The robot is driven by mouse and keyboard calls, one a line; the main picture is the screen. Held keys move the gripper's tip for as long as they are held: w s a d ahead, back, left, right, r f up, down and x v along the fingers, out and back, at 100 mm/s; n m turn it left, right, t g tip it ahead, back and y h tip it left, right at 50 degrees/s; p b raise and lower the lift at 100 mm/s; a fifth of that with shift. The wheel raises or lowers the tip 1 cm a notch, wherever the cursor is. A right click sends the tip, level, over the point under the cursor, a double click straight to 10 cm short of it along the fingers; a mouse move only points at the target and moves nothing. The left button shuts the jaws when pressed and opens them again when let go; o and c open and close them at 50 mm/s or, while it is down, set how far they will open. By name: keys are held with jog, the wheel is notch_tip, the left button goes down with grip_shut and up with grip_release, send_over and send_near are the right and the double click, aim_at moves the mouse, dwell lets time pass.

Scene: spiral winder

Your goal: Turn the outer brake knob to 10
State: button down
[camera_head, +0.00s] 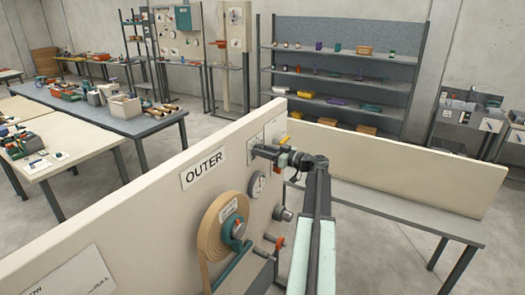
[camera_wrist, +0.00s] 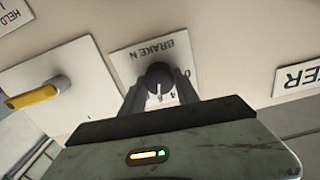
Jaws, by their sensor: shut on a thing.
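The brake knob (camera_wrist: 158,76) is a round dark knob with a white pointer line, on a white plate (camera_wrist: 126,62) marked "BRAKE N". In the wrist view the picture is turned, and the pointer line aims toward the lower edge. Some scale figures show beside the knob; the rest are hidden by my gripper. My gripper (camera_wrist: 160,98) is shut on the knob, one finger on each side. In the head view my gripper (camera_head: 262,152) reaches the upright panel right of the "OUTER" sign (camera_head: 203,168), and hides the knob.
A yellow-handled lever (camera_wrist: 38,96) sits on a neighbouring plate close to my gripper. Below, the panel carries a round gauge (camera_head: 257,186), a tan roll (camera_head: 210,243), a grey knob (camera_head: 283,213) and a red-handled part (camera_head: 276,240). A low wall (camera_head: 400,170) stands at right.

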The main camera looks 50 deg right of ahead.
jog(key=m, duration=1.1)
jog(key=shift+d+f, duration=0.15)
jog(key=shift+f, duration=0.05)
dwell(0.4)
jog(key=c, duration=0.9)
grip_release()
jog(key=shift+s, duration=0.1)
jog(key=v, duration=0.7)
jog(key=shift+s, duration=0.35)
jog(key=shift+d, duration=0.1)
